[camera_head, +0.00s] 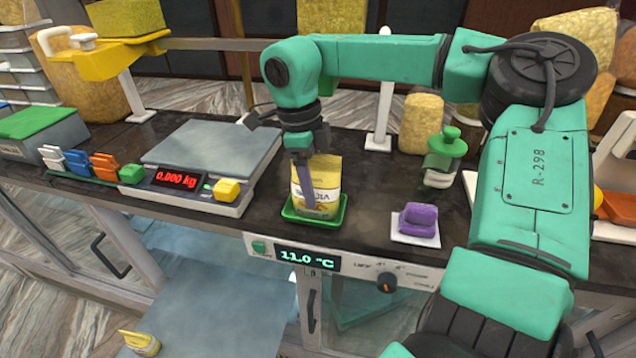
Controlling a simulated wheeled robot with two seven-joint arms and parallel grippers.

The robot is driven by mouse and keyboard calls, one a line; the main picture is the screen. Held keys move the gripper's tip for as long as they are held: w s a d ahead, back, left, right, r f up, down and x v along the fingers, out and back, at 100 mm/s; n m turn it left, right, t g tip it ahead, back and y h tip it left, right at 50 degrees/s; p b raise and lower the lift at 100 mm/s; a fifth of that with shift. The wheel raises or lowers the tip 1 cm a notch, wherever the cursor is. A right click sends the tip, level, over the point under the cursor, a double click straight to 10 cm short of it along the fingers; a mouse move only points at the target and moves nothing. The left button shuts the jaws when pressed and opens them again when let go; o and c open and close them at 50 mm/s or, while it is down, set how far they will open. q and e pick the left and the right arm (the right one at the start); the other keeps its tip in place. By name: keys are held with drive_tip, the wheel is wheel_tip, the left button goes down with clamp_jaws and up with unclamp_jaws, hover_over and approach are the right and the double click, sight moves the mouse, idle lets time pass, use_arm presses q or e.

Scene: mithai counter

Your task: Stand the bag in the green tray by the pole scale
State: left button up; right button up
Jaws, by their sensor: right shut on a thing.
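The bag (324,188) is yellow and white with printed lettering. It looks upright over the small green tray (290,215), its lower end within the tray's rim. I cannot tell whether it rests on the tray floor. My right gripper (308,178) comes down from above and is shut on the bag, its near finger covering part of the bag's front. The scale (213,147) stands left of the tray, with a grey plate and a red display reading 0.000 kg. My left gripper is not in view.
A purple block (419,220) on a white square lies right of the tray, with a green-capped jar (442,158) behind it. Coloured clips (103,164) stand left of the scale. The counter's front edge, with an 11.0 °C panel (306,260), is just below the tray.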

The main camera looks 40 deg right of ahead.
drive_tip(key=shift+s+a+r, duration=0.15)
drive_tip(key=shift+a+r, duration=0.05)
drive_tip(key=shift+a, duration=0.25)
drive_tip(key=shift+d+f, duration=0.15)
drive_tip(key=shift+f, duration=0.05)
drive_tip(key=o, duration=1.3)
drive_tip(key=shift+d+f, duration=0.1)
drive_tip(key=shift+d, duration=0.1)
drive_tip(key=shift+o, duration=1.3)
drive_tip(key=shift+d, duration=0.15)
drive_tip(key=shift+r, duration=0.2)
drive_tip(key=shift+a+r, duration=0.25)
drive_tip(key=shift+r, duration=0.05)
drive_tip(key=r, duration=0.3)
drive_tip(key=w+r+b, duration=0.1)
drive_tip(key=r, duration=0.3)
drive_tip(key=a+r+b, duration=0.1)
drive_tip(key=r, duration=0.3)
drive_tip(key=shift+w+r, duration=0.2)
drive_tip(key=shift+w, duration=0.1)
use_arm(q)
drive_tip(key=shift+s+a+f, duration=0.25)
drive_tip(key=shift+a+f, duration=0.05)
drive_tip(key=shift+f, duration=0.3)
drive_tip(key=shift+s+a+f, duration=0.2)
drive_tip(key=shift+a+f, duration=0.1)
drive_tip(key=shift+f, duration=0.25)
